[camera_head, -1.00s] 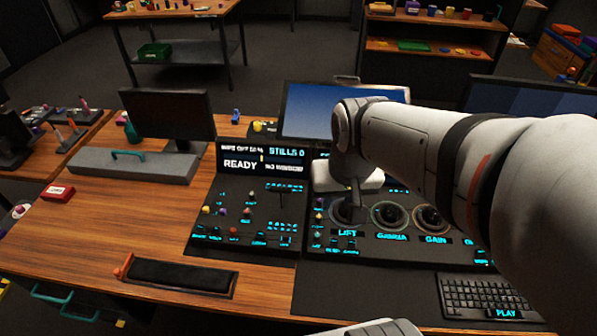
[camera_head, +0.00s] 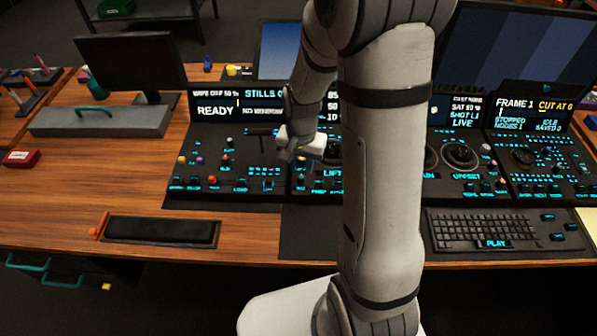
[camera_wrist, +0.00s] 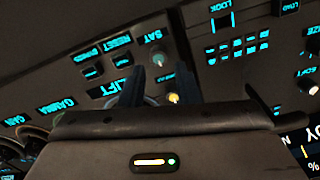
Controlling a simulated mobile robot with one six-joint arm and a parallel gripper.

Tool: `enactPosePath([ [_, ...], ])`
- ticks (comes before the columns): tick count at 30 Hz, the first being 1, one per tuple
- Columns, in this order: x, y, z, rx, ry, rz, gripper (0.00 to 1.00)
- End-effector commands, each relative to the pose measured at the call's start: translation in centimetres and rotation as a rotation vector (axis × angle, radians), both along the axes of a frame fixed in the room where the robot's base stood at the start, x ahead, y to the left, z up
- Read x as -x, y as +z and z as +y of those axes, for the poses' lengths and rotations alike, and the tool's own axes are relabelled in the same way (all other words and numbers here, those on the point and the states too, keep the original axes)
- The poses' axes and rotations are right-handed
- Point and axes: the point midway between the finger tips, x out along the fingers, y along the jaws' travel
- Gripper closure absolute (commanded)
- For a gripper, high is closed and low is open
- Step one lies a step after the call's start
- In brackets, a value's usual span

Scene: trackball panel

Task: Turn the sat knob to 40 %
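The sat knob (camera_wrist: 159,60) is a small pale round cap below the lit SAT label (camera_wrist: 153,36) in the wrist view. My gripper (camera_wrist: 160,67) is open, with its two dark fingers apart on either side of the knob in this view. I cannot tell how far above the panel the fingertips are, and no contact shows. In the head view my gripper (camera_head: 305,150) is low over the left part of the middle panel. There the sat knob is hidden or too small to pick out. Its pointer and exact setting are not readable.
A yellow knob (camera_wrist: 174,98) sits close to the right finger. The LIFT label (camera_wrist: 124,87) and the GAMMA label (camera_wrist: 55,106) lie to the left. A keyboard (camera_head: 485,230) and a black wrist rest (camera_head: 160,231) lie in front. Bare wood (camera_head: 110,180) is free at left.

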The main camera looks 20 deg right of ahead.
Motion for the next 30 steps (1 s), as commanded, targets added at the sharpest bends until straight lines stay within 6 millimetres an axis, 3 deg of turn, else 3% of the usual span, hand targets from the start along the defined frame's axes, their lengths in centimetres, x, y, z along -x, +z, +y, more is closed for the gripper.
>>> enactPosePath([
  [7,0.1,-3.3,0.0,0.000,0.000,0.004,0.71],
  [18,0.1,-3.8,-0.1,0.000,-0.001,0.000,0.71],
  [30,0.0,-3.8,-0.1,0.000,-0.001,-0.001,1.00],
])
